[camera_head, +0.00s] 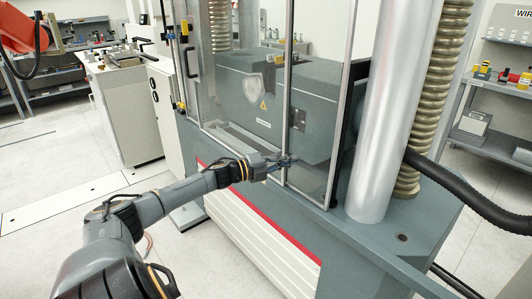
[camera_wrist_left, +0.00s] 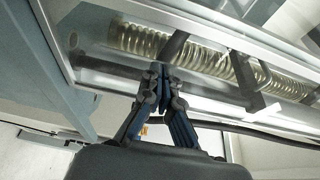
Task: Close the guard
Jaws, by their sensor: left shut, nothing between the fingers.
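The guard is a set of clear panels in thin silver frames on the front of the grey testing machine (camera_head: 262,92). The right guard panel (camera_head: 318,150) and the left guard panel (camera_head: 225,85) meet visually at upright silver bars near the middle. A dark handle (camera_head: 298,119) sits by these bars. I cannot tell whether a gap lies between the panels. My left gripper (camera_head: 285,162) is shut and empty at the low part of the upright bars; contact is unclear. In the left wrist view its fingertips (camera_wrist_left: 163,72) are together, in front of a silver frame bar (camera_wrist_left: 195,88). My right gripper is out of view.
A thick silver column (camera_head: 390,110) and ribbed bellows (camera_head: 432,90) stand on the right of the machine. A black hose (camera_head: 455,182) runs off to the right. A white cabinet (camera_head: 125,105) and an orange arm (camera_head: 18,28) are at the left. The floor before the cabinet is clear.

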